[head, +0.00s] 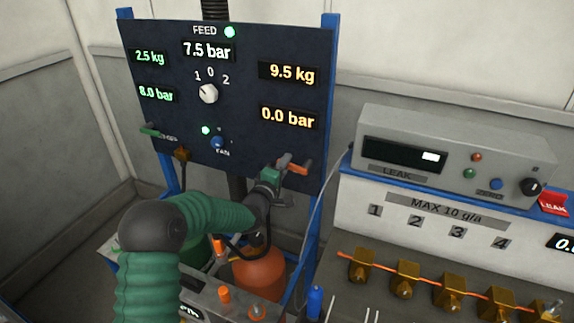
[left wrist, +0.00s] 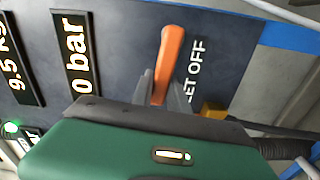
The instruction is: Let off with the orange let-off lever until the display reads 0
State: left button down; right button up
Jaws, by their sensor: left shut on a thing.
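The orange let-off lever (head: 299,169) is at the lower right of the dark panel. In the left wrist view the lever (left wrist: 170,50) stands out between my fingers beside the partly covered "LET OFF" label (left wrist: 195,70). My left gripper (head: 284,163) is at the lever, and its fingers (left wrist: 164,90) are shut on the lever's lower part. The display (head: 288,117) above the lever reads 0.0 bar. In the left wrist view part of that display (left wrist: 78,54) reads "0 bar". My right gripper is not in view.
The panel's other displays read 9.5 kg (head: 290,72), 7.5 bar (head: 208,50), 2.5 kg (head: 150,57) and 8.0 bar (head: 156,94). An orange cylinder (head: 259,272) stands below my arm. A grey leak tester (head: 455,150) and brass valves (head: 405,279) are at the right.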

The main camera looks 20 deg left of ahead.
pick_arm(q)
jog(key=shift+a+f+n, duration=0.2)
jog(key=shift+f+n, duration=0.3)
jog(key=shift+n, duration=0.2)
jog(key=shift+f, duration=0.1)
jog(key=c, duration=1.5)
grip_release()
jog(key=shift+o, duration=1.1)
jog(key=shift+a, duration=0.1)
jog(key=s+b, duration=0.2)
jog(key=s, duration=1.5)
jog(key=shift+a, duration=0.35)
